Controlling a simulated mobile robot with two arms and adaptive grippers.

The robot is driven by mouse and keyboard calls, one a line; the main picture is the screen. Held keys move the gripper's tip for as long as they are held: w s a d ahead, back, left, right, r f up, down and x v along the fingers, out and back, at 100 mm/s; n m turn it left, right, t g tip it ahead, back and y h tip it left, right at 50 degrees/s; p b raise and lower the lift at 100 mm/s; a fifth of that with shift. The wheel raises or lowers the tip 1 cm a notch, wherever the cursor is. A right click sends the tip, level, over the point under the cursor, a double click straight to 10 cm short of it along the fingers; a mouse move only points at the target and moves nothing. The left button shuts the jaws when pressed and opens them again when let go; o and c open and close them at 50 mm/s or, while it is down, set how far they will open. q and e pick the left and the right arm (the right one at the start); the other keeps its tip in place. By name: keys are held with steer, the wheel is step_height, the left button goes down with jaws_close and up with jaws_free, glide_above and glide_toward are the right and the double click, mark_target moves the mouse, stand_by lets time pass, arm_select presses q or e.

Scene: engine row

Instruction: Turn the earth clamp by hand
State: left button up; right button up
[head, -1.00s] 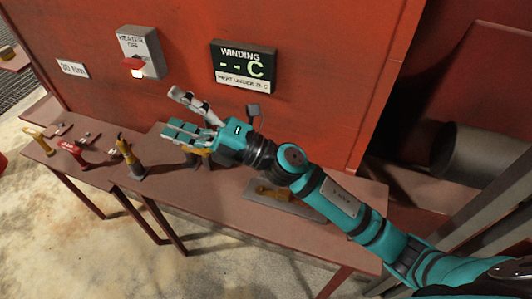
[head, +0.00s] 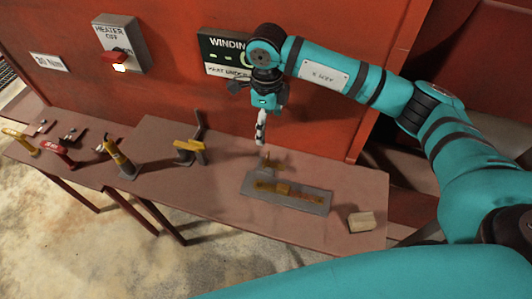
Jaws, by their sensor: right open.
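My right gripper (head: 261,140) points down above the bench, its pale fingers seen nearly edge-on. It is open and no object shows between the fingers. Just below the fingertips is a small brass-brown fitting (head: 270,162) at the back edge of a grey plate (head: 314,207). A yellow-brown bar (head: 284,189) lies along that plate. I cannot tell for sure which of these is the earth clamp, or whether the fingers touch the fitting. My left gripper is out of view.
The brown bench (head: 220,198) also bears a yellow cross-handled piece (head: 189,146), a yellow upright tool (head: 116,154), a red tool (head: 57,148) and a beige block (head: 361,222). The red wall behind carries a heater switch box (head: 118,44) and a winding display (head: 222,55), partly covered by my arm.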

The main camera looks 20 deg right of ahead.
mark_target(274, 163)
step_height(274, 163, down, 15)
steer(key=p, duration=0.3)
steer(key=shift+c, duration=0.4)
